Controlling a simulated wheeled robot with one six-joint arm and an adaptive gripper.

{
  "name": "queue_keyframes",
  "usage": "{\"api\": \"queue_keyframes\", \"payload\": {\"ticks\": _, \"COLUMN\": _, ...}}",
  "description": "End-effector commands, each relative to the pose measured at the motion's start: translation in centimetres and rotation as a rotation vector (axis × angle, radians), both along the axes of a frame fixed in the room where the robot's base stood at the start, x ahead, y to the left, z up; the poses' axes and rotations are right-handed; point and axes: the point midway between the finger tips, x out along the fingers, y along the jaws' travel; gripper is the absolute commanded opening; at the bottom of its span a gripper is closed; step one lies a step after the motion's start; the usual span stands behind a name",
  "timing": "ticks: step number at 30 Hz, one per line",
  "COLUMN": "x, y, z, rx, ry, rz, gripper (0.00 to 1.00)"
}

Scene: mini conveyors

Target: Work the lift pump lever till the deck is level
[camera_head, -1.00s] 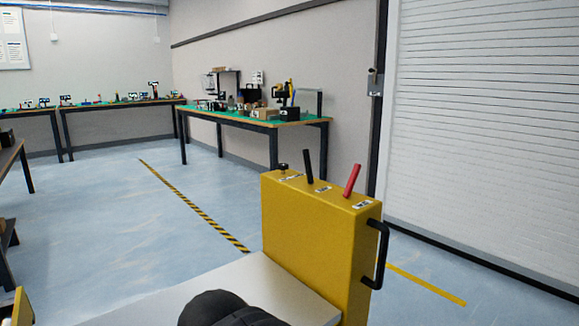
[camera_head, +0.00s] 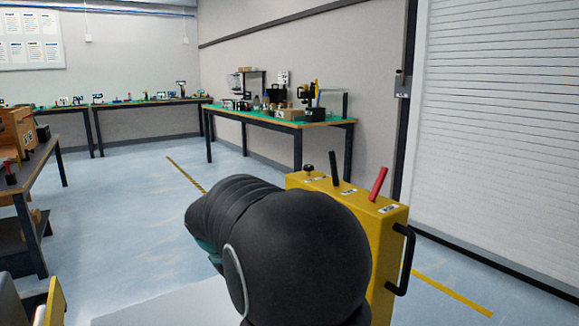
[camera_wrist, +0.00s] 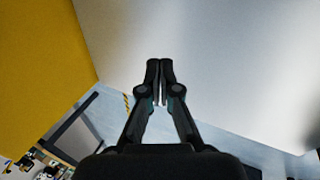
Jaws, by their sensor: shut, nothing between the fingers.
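A yellow pump housing (camera_head: 385,225) stands at the end of a pale grey deck (camera_head: 150,308). On its top are a black knob (camera_head: 308,170), a black lever (camera_head: 334,167) and a red lever (camera_head: 378,184), both levers tilted. Their small labels are too small to read, so I cannot tell which is the pump lever. My arm hides the housing's lower left part. In the wrist view my gripper (camera_wrist: 160,82) is shut and empty, over the grey deck surface (camera_wrist: 210,50), with a yellow face (camera_wrist: 38,65) to its left. No lever shows there.
A black handle (camera_head: 403,260) juts from the housing's right side. A roller shutter (camera_head: 500,130) closes the right side.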

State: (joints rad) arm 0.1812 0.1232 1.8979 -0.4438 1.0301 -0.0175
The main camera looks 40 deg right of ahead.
Motion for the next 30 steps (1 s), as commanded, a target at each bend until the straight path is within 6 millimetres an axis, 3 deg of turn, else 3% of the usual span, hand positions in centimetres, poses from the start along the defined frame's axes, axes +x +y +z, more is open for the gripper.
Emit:
{"api": "queue_keyframes", "payload": {"ticks": 11, "x": 8.6, "y": -10.2, "z": 0.1, "rx": -0.281, "ry": 0.145, "rz": 0.041, "gripper": 0.00}}
{"api": "queue_keyframes", "payload": {"ticks": 20, "x": 14.7, "y": -18.7, "z": 2.4, "rx": -0.580, "ry": 0.262, "rz": 0.044, "gripper": 0.00}}
{"api": "queue_keyframes", "payload": {"ticks": 26, "x": 17.9, "y": -23.2, "z": 7.5, "rx": -0.843, "ry": 0.327, "rz": -0.002, "gripper": 0.00}}
{"api": "queue_keyframes", "payload": {"ticks": 30, "x": 18.3, "y": -24.3, "z": 14.4, "rx": -1.025, "ry": 0.338, "rz": -0.075, "gripper": 0.00}}
